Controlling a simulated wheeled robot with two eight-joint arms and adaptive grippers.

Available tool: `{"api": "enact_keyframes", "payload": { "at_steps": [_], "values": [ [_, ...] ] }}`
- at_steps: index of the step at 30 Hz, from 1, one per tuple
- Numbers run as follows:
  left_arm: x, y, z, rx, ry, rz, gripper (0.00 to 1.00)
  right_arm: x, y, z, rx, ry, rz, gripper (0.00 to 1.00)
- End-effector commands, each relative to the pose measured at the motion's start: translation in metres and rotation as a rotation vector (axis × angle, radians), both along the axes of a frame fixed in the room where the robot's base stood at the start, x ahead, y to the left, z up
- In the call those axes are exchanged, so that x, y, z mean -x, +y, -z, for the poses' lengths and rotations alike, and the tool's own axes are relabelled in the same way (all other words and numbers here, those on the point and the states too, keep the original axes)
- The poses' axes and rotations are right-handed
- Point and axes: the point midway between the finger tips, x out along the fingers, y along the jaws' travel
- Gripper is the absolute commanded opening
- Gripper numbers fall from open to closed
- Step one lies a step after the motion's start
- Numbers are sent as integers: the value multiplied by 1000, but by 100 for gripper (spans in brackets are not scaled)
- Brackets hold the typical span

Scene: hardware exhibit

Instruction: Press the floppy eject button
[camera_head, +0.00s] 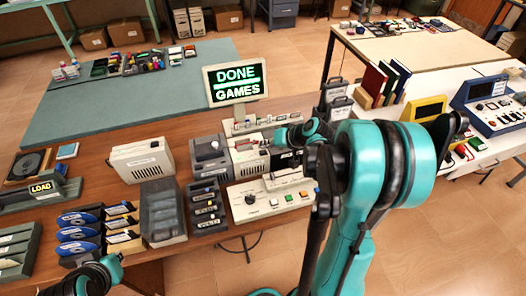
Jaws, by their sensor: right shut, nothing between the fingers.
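My right arm reaches up from the bottom right, and its right gripper (283,136) is shut and empty. It is beside the upper right of a beige drive-like unit (246,160) at the middle of the wooden table. The gripper and wrist cover part of that unit's right side. I cannot make out a floppy eject button, and whether the fingertips touch anything is unclear.
A sign reading "DONE GAMES" (235,83) stands behind. A white panel with a knob and coloured buttons (270,196) lies in front. The teal mat (130,100) has bare room.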

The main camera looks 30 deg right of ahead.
Motion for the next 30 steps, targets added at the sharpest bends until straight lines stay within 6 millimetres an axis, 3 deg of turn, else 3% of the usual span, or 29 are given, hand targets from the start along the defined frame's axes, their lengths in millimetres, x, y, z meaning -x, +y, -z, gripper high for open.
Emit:
{"api": "enact_keyframes", "payload": {
  "at_steps": [30],
  "values": [
    [0, 0, 8, 0, 0, 0, 0, 0, 0, 8, 0, 0, 0, 0]
  ]
}}
